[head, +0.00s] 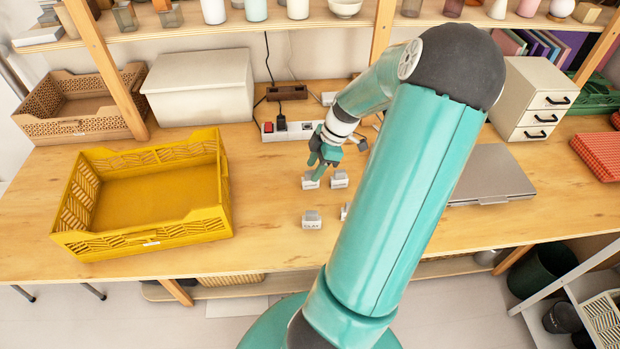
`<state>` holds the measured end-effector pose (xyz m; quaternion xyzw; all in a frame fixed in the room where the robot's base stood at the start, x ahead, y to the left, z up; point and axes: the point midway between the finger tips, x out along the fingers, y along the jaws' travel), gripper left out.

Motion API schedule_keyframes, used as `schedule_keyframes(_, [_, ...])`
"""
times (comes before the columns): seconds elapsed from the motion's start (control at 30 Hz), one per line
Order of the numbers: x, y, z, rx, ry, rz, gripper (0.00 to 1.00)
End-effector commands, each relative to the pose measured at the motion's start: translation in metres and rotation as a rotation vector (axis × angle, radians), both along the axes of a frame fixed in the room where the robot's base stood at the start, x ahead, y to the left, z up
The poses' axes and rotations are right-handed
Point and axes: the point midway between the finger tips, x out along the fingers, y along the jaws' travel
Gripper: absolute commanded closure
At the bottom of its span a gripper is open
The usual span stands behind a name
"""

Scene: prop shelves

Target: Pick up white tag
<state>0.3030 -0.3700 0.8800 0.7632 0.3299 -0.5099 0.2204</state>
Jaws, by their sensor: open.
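Several small white tags stand on the wooden table near the middle of the head view. One white tag (310,182) is right below my gripper (317,174). Another white tag (339,179) stands just to its right. A third white tag (311,220) stands closer to the table's front edge, with dark lettering too small to read. A further one is mostly hidden behind my arm. My gripper is open and points down, its fingers at or just over the tag below it. I cannot tell whether they touch it.
A yellow crate (150,241) stands at the left. A power strip (290,131) with plugs lies behind the tags. A grey laptop (493,172) and a white drawer unit (533,100) stand at the right. The table between crate and tags is clear.

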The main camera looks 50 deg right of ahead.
Motion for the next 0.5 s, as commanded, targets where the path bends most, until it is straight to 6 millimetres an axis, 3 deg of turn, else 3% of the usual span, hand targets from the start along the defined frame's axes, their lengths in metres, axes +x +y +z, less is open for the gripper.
schedule_keyframes(0.3, [0.014,0.013,-0.04,0.004,0.0,0.005,0.57])
schedule_keyframes(0.5, [0.016,0.015,-0.049,0.0,0.0,0.003,0.57])
